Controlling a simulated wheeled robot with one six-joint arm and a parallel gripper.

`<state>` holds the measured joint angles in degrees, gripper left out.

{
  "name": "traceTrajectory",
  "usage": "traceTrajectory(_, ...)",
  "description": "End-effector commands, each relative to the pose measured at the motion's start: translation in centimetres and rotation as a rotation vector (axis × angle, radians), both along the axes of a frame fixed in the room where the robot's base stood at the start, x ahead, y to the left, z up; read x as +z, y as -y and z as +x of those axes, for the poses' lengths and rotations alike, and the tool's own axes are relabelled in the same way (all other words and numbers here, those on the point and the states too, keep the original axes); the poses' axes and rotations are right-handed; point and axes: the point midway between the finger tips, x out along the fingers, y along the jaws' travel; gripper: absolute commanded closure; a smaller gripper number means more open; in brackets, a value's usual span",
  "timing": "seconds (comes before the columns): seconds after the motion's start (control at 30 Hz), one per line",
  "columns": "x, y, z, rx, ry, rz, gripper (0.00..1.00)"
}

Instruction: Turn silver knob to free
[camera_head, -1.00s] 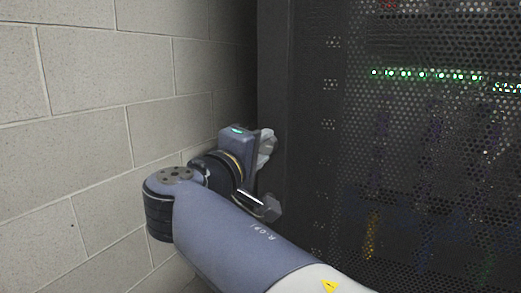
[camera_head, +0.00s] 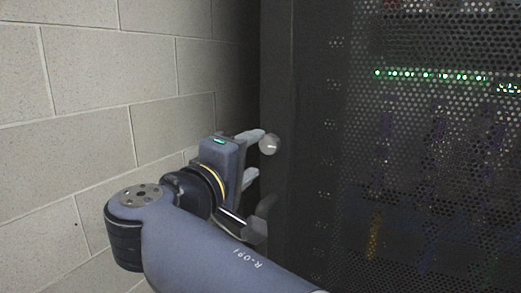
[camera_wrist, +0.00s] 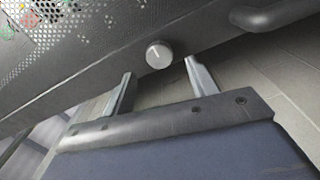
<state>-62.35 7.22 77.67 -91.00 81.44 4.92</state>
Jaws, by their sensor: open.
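The silver knob (camera_head: 269,144) is a small round knob on the dark edge of the cabinet door, just right of my upper fingertip in the head view. In the wrist view the knob (camera_wrist: 159,54) sits beyond and between my two fingertips, apart from both. A faint light mark shows on its face, but its direction is too small to read. My gripper (camera_head: 254,156) is open and empty, its fingers pointing at the door. Both fingers also show in the wrist view (camera_wrist: 157,70). No label by the knob can be read.
The dark cabinet with a perforated door (camera_head: 400,150) fills the right; green lights and cables show behind the mesh. A dark bar-like handle (camera_wrist: 275,15) juts out near the knob in the wrist view. A pale block wall (camera_head: 90,90) stands close on the left.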

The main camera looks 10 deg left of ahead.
Motion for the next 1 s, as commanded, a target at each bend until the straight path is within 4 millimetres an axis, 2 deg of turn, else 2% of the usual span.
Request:
traceTrajectory(0.03,0.0,-0.4,-1.0,0.006,0.000,0.000,0.44)
traceTrajectory(0.2,-0.1,-1.3,-3.6,0.003,0.000,0.000,0.44)
traceTrajectory(0.4,-0.1,-1.8,-5.3,0.001,0.001,0.001,0.44)
traceTrajectory(0.83,-0.2,-1.9,-5.6,-0.001,0.001,0.000,0.44)
traceTrajectory(1.0,-0.2,-1.6,-4.8,-0.003,0.000,0.000,0.44)
